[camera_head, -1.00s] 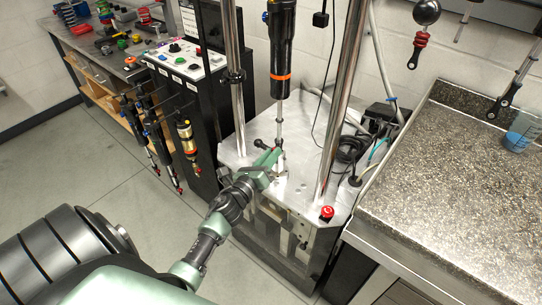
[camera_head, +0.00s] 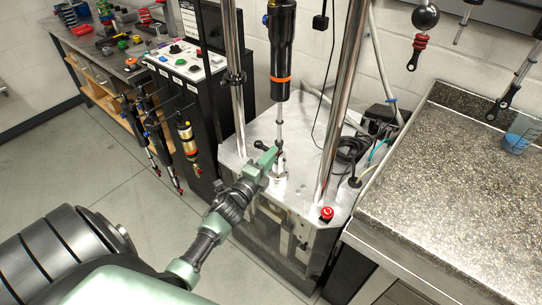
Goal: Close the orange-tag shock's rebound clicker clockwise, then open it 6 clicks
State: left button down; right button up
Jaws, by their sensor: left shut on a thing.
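The orange-tag shock (camera_head: 282,50) hangs upright between the two chrome posts of the dyno. It has a black body with an orange band (camera_head: 280,79) near its lower end. Its thin shaft (camera_head: 280,125) runs down toward the metal dyno base (camera_head: 300,195). My left gripper (camera_head: 274,160) reaches in from the lower left and is shut at the bottom of the shaft, where the rebound clicker would be. The clicker itself is hidden by the fingers and too small to make out. My right gripper is not in view.
Chrome posts (camera_head: 339,110) and (camera_head: 234,80) stand on either side of the shock. A red stop button (camera_head: 326,213) sits on the base's front corner. Other shocks (camera_head: 187,140) hang at left by the control cabinet (camera_head: 186,60). A speckled counter (camera_head: 450,180) fills the right.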

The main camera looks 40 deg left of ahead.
pick_arm(q)
jog(key=shift+f+n+p, duration=0.15)
jog(key=shift+n+p, duration=1.3)
jog(key=shift+n, duration=6.65)
jog(key=c, duration=1.3)
grip_release()
jog(key=s+b, duration=0.1)
jog(key=s, duration=0.7)
jog(key=shift+d, duration=0.4)
